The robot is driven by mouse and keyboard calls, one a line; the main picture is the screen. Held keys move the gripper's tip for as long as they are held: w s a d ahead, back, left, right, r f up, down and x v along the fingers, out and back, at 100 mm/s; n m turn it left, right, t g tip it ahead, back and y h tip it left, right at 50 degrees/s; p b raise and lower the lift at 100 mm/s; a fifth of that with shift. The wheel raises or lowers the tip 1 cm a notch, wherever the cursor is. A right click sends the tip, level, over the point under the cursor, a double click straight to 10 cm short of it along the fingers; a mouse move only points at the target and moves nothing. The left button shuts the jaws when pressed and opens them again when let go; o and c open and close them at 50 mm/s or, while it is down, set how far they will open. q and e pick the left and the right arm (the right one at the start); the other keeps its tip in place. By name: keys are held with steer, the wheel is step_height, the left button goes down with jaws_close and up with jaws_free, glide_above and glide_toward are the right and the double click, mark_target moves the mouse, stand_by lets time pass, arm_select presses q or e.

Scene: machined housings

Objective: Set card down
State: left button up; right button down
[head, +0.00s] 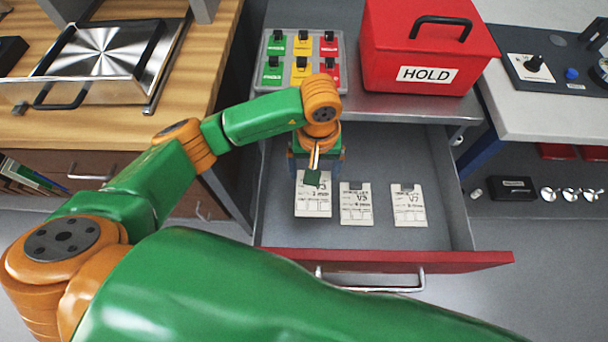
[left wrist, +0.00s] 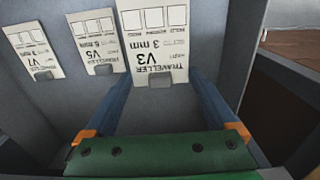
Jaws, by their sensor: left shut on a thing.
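The white V3 traveller card (head: 314,207) is at the left of a row of cards in the open drawer (head: 445,230). My left gripper (head: 313,178) comes down over its upper end and is shut on it. In the left wrist view the V3 card (left wrist: 155,40) shows large, with a small grey tab at its end between the blue fingers. I cannot tell whether the card touches the drawer floor. A V5 card (head: 356,206) and a V7 card (head: 408,208) lie flat to its right. My right gripper is not in view.
A red HOLD box (head: 425,50) and a tray of coloured tags (head: 300,62) stand on the surface behind the drawer. The drawer's red front edge (head: 400,260) lies nearest me. The drawer floor right of the V7 card is clear.

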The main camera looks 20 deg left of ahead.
mark_target(302, 177)
arm_select(q)
steer(key=f, duration=0.1)
steer(key=a+f, duration=0.1)
steer(key=f, duration=0.1)
steer(key=a+f, duration=0.1)
steer(key=f, duration=0.1)
steer(key=shift+s+a+f+p, duration=0.2)
steer(key=shift+s+f+p, duration=0.05)
steer(key=shift+p, duration=0.15)
steer(key=shift+f, duration=0.4)
steer(key=shift+w, duration=0.1)
steer(key=shift+f, duration=0.1)
steer(key=o, duration=1)
